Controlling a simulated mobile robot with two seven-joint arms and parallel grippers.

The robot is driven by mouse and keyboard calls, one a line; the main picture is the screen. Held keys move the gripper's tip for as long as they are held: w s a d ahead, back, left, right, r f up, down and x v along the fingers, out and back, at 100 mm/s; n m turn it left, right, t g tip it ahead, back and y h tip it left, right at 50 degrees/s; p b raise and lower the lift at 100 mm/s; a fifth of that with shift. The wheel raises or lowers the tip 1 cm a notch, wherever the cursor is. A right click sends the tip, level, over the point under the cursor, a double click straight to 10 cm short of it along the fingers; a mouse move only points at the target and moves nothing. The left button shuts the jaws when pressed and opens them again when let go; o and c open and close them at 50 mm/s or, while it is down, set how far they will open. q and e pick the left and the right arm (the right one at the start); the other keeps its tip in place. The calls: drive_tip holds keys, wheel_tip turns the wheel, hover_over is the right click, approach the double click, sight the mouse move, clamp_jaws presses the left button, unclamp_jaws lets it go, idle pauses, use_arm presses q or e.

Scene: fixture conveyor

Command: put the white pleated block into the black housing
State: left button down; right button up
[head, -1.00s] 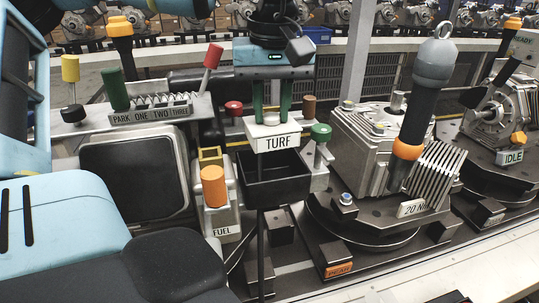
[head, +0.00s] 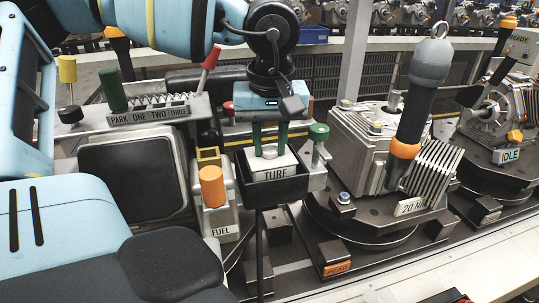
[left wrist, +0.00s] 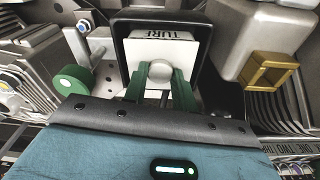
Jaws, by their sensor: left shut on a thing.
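The white block (head: 286,162) with the label TURF is inside the open top of the black housing (head: 275,194). Its upper part and label show above the front wall; its lower part and any pleats are hidden. In the left wrist view the block (left wrist: 180,50) lies within the dark rim of the housing (left wrist: 123,24). My left gripper (head: 269,150) points down from above, its green fingers shut on the block's round knob (left wrist: 160,70). Whether the block rests on the bottom cannot be told. My right gripper is not in view.
An orange-capped fuel fitting (head: 212,186) stands close left of the housing. A green knob (head: 319,132) stands close at its right. Further right are a finned grey machine (head: 375,140) and a tall dark handle (head: 416,110). A red-knobbed lever (head: 211,57) rises behind left.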

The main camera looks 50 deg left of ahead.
sight(270, 150)
use_arm(q)
drive_tip(key=shift+f, duration=1.65)
drive_tip(key=shift+f, duration=0.25)
drive_tip(key=c, duration=1.1)
unclamp_jaws()
drive_tip(key=shift+r, duration=0.1)
drive_tip(key=r, duration=0.8)
drive_tip(key=s+d+r, duration=0.1)
drive_tip(key=r, duration=0.3)
drive_tip(key=shift+d+r, duration=0.1)
drive_tip(key=shift+r, duration=0.05)
